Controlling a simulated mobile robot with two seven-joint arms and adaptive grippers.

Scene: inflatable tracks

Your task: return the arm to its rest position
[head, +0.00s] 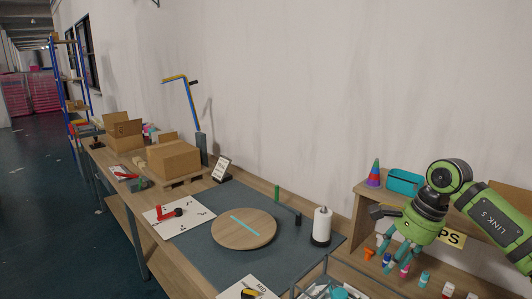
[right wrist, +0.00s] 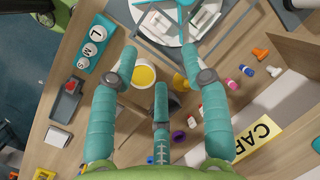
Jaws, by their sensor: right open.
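My right arm comes in from the right edge in the head view. Its green gripper (head: 388,234) hangs in front of the wooden shelf at the right, above several small coloured pieces. In the right wrist view the teal fingers of this gripper (right wrist: 159,62) are spread apart with nothing held between them. A yellow-topped round cup (right wrist: 143,76) shows below and between the fingers. I cannot tell how far the fingertips are above the bench. My left gripper does not show in either view.
A wooden turntable (head: 244,229) lies on the dark mat (head: 195,250). A paper roll (head: 321,226) stands right of it. A grey frame (head: 325,280) is at the front edge. A striped cone (head: 374,173) and teal case (head: 404,181) sit on the shelf (head: 358,210) beside my arm.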

